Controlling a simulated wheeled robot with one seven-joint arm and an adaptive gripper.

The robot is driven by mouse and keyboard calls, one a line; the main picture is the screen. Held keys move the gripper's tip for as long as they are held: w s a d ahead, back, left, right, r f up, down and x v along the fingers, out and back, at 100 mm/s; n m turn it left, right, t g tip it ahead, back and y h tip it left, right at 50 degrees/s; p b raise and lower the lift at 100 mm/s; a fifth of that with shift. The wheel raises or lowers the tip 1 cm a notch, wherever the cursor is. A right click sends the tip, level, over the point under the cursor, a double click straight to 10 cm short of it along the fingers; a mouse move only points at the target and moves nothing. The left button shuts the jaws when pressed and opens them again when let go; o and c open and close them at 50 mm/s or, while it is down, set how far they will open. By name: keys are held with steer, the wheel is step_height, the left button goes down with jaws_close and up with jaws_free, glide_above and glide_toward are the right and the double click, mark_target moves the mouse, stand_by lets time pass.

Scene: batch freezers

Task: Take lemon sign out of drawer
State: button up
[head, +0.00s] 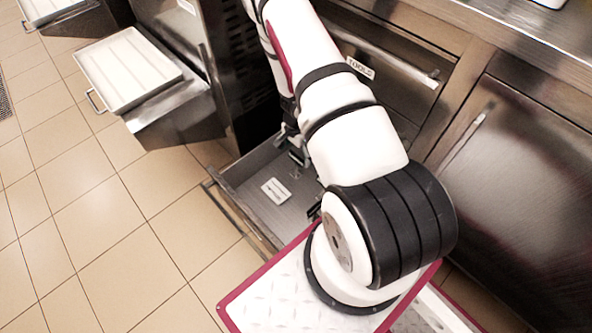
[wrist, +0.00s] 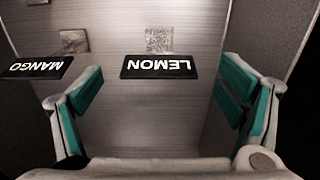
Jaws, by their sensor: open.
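The lemon sign (wrist: 158,67) is a black plate with white letters, upside down in the wrist view, in the grey drawer (head: 237,172). My gripper (wrist: 160,88) is open, its teal-padded fingers apart on either side of the lemon sign in the picture. Nothing is held between them. In the head view my gripper (head: 297,152) is low over the drawer, partly hidden behind my arm. A small pale plate (head: 276,191) lies on the drawer floor there; I cannot tell which sign it belongs to.
A black mango sign (wrist: 37,67) stands left of the lemon sign, near the left finger. Grey speckled squares (wrist: 159,39) show behind the signs. A drawer labelled TOOLS (head: 360,68) is behind my arm. A white tray (head: 128,68) is at left; the tiled floor is clear.

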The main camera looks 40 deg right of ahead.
mark_target(296, 159)
step_height(296, 159, down, 5)
steer(key=shift+b, duration=1.1)
steer(key=c, duration=1.7)
steer(key=shift+r, duration=0.1)
